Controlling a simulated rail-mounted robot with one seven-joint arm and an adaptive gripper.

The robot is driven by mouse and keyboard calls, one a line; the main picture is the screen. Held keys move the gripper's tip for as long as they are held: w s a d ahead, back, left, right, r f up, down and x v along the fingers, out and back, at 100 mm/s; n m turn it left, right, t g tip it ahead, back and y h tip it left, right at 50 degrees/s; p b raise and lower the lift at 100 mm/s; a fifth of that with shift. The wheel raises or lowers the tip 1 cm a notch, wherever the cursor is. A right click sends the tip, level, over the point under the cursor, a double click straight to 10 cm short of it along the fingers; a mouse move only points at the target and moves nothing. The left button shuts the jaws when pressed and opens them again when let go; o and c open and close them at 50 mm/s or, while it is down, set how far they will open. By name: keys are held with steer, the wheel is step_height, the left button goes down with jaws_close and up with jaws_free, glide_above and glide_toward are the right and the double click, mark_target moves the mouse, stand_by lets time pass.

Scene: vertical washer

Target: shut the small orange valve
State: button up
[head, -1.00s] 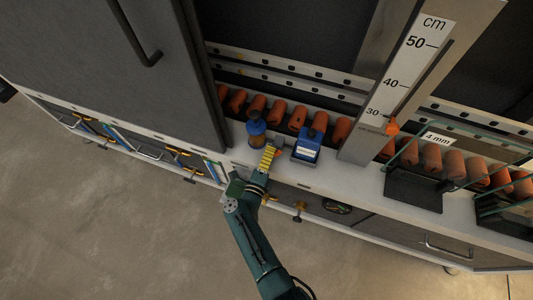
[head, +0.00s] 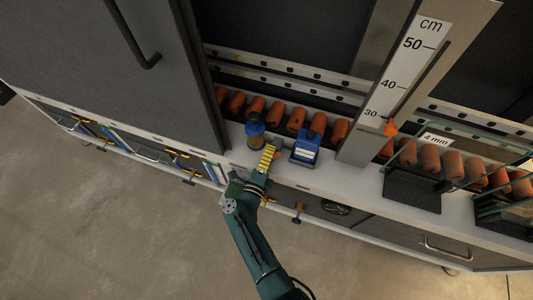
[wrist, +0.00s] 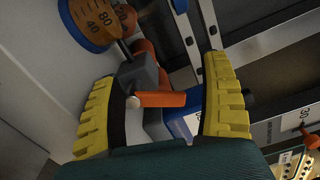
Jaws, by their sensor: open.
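The small orange valve shows in the wrist view as a short orange lever (wrist: 162,99) with a pale round end, beside a dark grey block (wrist: 138,72). In the head view only a small orange bit of the lever (head: 277,153) shows at the gripper's right. My gripper (wrist: 160,78) is open, with its yellow ribbed fingers on either side of the lever. The lever lies across the gap; I cannot tell whether a finger touches it. In the head view my gripper (head: 268,155) is over the white ledge (head: 345,182), and its fingers hide most of the valve.
A blue and orange dial part (head: 255,132) stands just left of the fingers. A blue box with a white label (head: 305,148) stands close on the right. Orange rollers (head: 297,119) line the back. A post with a cm scale (head: 405,75) rises further right.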

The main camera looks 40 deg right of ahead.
steer(key=shift+s+d+f, duration=0.1)
steer(key=shift+s+f, duration=0.4)
steer(key=shift+f, duration=0.25)
steer(key=shift+w+r, duration=0.1)
steer(key=shift+r, duration=0.05)
steer(key=shift+a+r+p, duration=0.3)
steer(key=shift+p, duration=0.35)
steer(key=p+v, duration=0.5)
steer(key=v, duration=1.3)
steer(key=shift+r, duration=0.3)
steer(key=shift+d, duration=0.1)
steer(key=v, duration=1.2)
